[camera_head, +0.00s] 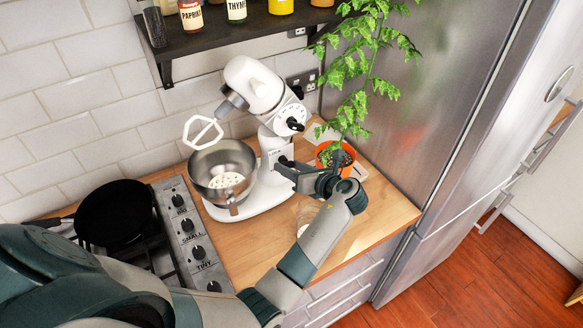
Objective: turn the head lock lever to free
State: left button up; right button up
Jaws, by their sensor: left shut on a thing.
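A white stand mixer (262,92) stands on the wooden counter with its head tilted up. A white beater (202,132) hangs from the head above the steel bowl (222,162). My left gripper (284,166) is at the right side of the mixer's column. It is shut on the head lock lever there; the fingers hide most of the lever, and its exact angle cannot be told. A black knob (293,124) on the head is just above the gripper and apart from it. My right gripper is not in view.
A potted plant (334,157) in an orange pot stands close behind my left gripper. A steel fridge (425,110) is at the right. A gas hob (165,240) with a black pan (115,212) is at the left. A dark shelf (215,38) with jars hangs above.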

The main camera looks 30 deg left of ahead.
pick_arm(q)
jog(key=shift+a+n+t+h, duration=0.1)
jog(key=shift+n+t+h, duration=0.2)
jog(key=shift+n, duration=0.4)
jog(key=o, duration=1)
jog(key=shift+o, duration=0.2)
